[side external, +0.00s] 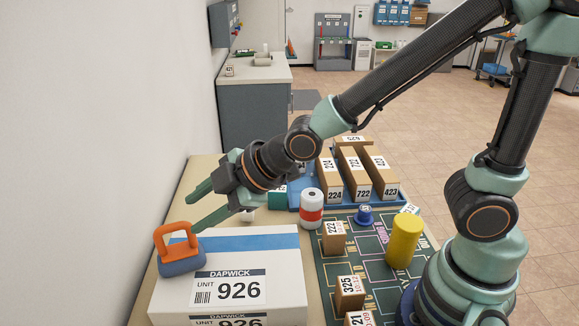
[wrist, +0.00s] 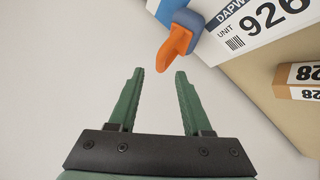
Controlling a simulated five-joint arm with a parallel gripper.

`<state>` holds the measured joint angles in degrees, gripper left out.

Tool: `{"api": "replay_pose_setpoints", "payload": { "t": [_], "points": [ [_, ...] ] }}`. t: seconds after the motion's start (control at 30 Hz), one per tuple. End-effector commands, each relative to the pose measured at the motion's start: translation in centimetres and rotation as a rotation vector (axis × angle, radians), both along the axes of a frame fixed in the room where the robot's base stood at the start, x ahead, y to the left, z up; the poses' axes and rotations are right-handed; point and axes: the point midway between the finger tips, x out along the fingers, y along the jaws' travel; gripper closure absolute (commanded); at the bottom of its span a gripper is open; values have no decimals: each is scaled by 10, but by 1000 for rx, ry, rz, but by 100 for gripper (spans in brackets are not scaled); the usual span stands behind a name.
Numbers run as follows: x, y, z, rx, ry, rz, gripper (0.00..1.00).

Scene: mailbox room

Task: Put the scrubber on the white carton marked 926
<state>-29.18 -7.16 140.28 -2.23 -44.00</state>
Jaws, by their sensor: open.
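The scrubber (side external: 181,263), with an orange loop handle and a blue base, rests on top of the white carton marked 926 (side external: 285,285), near its left edge. In the wrist view the scrubber (wrist: 177,44) shows at the top, its handle pointing toward the gap between my fingertips, with part of the carton (wrist: 215,51) beside it. My gripper (side external: 193,209) is open and empty, just above and behind the scrubber in the side view. Its fingers (wrist: 159,74) are apart with nothing between them and look clear of the handle.
A white-and-red cylinder (side external: 311,209) stands right of my gripper. A green mat (side external: 372,272) holds small brown boxes, a yellow cylinder (side external: 403,241) and a blue spool (side external: 364,215). Tall brown boxes (side external: 354,176) stand in a blue tray behind. A wall (side external: 90,150) borders the left.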

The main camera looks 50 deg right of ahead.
Motion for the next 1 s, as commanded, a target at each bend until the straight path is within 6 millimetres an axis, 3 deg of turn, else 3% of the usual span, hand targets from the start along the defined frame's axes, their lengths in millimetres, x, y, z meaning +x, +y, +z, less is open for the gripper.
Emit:
{"api": "replay_pose_setpoints", "payload": {
  "t": [0.3, 0.67, 0.77, 0.87, 1.0],
  "points": [
    [-24, -13, 25, 2, -4, 0, 51],
    [-35, -26, 37, 8, 11, -24, 51],
    [-33, -52, 41, 48, 74, -148, 51],
    [-36, -99, 45, 128, 186, -379, 51],
    [-56, -161, 52, 258, 336, -734, 51]
  ]
}}
